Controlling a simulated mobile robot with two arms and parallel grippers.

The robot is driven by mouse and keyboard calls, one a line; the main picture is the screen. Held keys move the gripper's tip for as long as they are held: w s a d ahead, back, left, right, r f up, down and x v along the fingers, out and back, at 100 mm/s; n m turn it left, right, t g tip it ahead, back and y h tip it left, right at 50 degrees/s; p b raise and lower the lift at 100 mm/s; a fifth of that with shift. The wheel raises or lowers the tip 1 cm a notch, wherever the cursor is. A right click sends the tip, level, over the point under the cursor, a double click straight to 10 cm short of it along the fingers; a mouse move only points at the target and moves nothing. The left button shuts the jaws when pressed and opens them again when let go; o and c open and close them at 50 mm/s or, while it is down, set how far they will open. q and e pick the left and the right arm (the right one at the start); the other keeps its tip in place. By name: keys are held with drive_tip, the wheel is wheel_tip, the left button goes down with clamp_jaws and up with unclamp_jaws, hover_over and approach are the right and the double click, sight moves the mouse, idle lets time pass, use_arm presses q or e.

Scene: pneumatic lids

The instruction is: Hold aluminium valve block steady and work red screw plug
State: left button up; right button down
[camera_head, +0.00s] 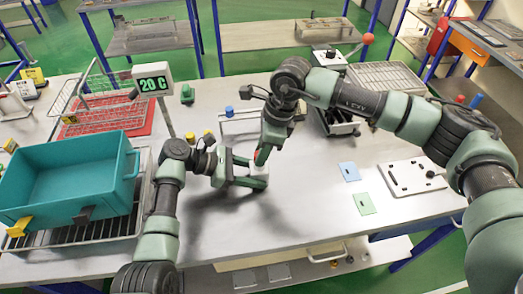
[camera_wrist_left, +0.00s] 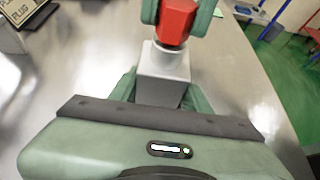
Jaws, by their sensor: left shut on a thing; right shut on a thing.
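The aluminium valve block (camera_wrist_left: 162,72) is a pale grey upright block with a round collar on top, seen in the left wrist view. My left gripper (camera_wrist_left: 160,95) is shut on it, one green finger on each side. The red screw plug (camera_wrist_left: 176,20) sits at the top of the block, above the collar. My right gripper (camera_head: 262,155) comes down from above and is shut on the plug. In the head view the block is mostly hidden between the grippers, and only a little red of the plug shows.
A teal crate (camera_head: 70,172) stands on a wire rack at the left. A display reading "20 C" (camera_head: 153,82) stands behind it. Blue (camera_head: 348,171) and green (camera_head: 364,204) cards and a white plate (camera_head: 412,177) lie at the right. The front middle of the table is clear.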

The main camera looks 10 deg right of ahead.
drive_tip(key=shift+m, duration=0.3)
drive_tip(key=m, duration=0.2)
drive_tip(key=m+t, duration=0.1)
drive_tip(key=m, duration=0.1)
drive_tip(key=shift+s+a+m+h, duration=0.15)
drive_tip(key=shift+m+h, duration=0.15)
drive_tip(key=shift+m, duration=0.1)
drive_tip(key=m, duration=0.3)
drive_tip(key=shift+t+h, duration=0.3)
drive_tip(key=shift+t, duration=0.1)
drive_tip(key=shift+s+a+m, duration=0.1)
drive_tip(key=shift+a+m, duration=0.05)
drive_tip(key=shift+m, duration=0.95)
drive_tip(key=m+h, duration=0.1)
drive_tip(key=m, duration=0.1)
drive_tip(key=shift+a+m+t, duration=0.1)
drive_tip(key=shift+m+t, duration=0.2)
drive_tip(key=shift+m, duration=0.1)
drive_tip(key=m+h, duration=0.1)
drive_tip(key=m, duration=0.2)
